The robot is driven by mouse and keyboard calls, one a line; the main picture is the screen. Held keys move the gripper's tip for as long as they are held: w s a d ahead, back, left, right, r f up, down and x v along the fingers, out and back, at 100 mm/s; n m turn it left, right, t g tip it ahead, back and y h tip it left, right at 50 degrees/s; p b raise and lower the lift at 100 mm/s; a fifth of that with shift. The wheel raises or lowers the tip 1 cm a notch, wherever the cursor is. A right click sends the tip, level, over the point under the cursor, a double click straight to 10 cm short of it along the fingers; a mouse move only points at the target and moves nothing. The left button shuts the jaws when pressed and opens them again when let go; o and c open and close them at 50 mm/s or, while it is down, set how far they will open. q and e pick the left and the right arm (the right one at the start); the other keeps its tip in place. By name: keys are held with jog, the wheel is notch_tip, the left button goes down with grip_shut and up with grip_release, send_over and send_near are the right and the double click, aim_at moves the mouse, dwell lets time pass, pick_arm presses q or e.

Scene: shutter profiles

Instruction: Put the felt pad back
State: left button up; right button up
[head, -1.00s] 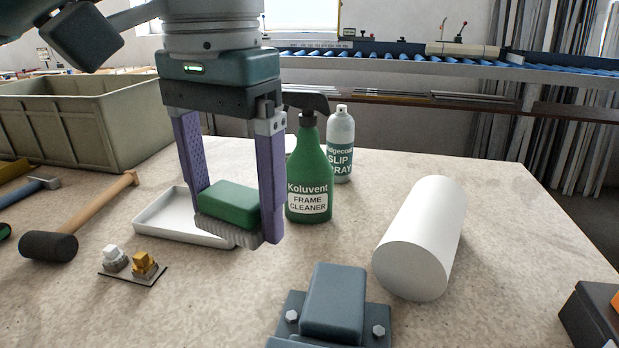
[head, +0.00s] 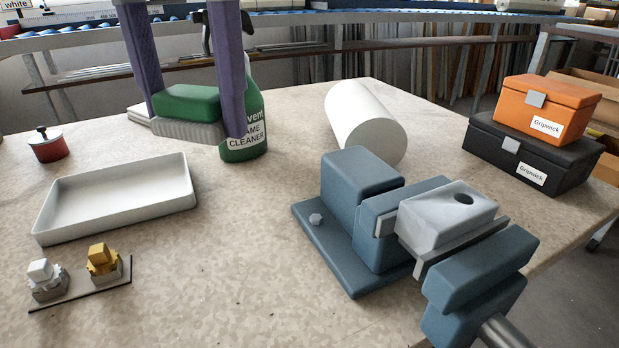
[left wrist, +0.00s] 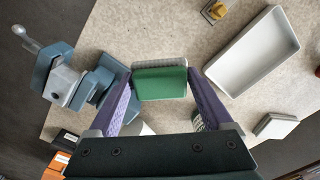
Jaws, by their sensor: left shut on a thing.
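The felt pad (head: 187,104) looks like a green block with a grey ribbed layer underneath. My left gripper (head: 193,118) is shut on it, one purple finger on each side, and holds it level above the table. In the head view it partly covers the green cleaner bottle (head: 246,142). In the left wrist view the pad (left wrist: 160,82) sits between the fingertips. A shallow white tray (head: 115,197) lies empty on the table, nearer than the pad in the head view. My right gripper is out of view.
A blue vise (head: 358,185) holds a pale block (head: 447,212) with a dark hole. A white roll (head: 362,122) lies behind it. An orange box (head: 540,105) on a black box (head: 520,150) stands right. Small knobs on a plate (head: 80,282) lie front left. The front middle is clear.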

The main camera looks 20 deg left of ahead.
pick_arm(q)
send_over(232, 270)
notch_tip(232, 270, down, 13)
jog(key=shift+r+b, duration=0.1)
jog(key=shift+b, duration=0.3)
jog(key=shift+f, duration=2.4)
jog(key=shift+f+b, duration=0.15)
jog(key=shift+b, duration=0.2)
jog(key=o, duration=1.2)
jog(key=shift+o, duration=0.2)
